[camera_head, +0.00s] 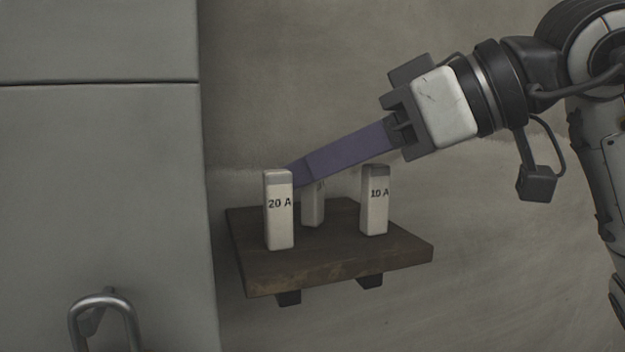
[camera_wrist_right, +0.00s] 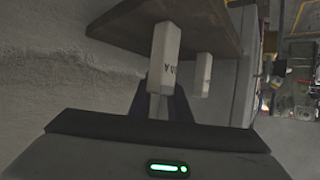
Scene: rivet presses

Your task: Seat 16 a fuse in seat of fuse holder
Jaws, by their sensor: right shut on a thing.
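Three pale upright fuses stand on a small wooden shelf (camera_head: 340,262). The 20 A fuse (camera_head: 279,212) is at the front left and the 10 A fuse (camera_head: 375,203) at the right. The middle fuse (camera_head: 313,208) stands farther back, its top and most of its label hidden by my fingers. My right gripper (camera_head: 303,172) reaches in from the right, its long purple fingers shut on the middle fuse. The fingertips pass behind the 20 A fuse. In the right wrist view, a lettered fuse (camera_wrist_right: 165,45) shows at the fingertips. My left gripper and the fuse holder are not visible.
A large grey cabinet (camera_head: 100,180) with a metal handle (camera_head: 104,303) stands close to the shelf's left. A plain wall (camera_head: 500,240) lies behind. The 20 A and 10 A fuses stand close on either side of my fingers. Blurred clutter (camera_wrist_right: 300,60) shows far off.

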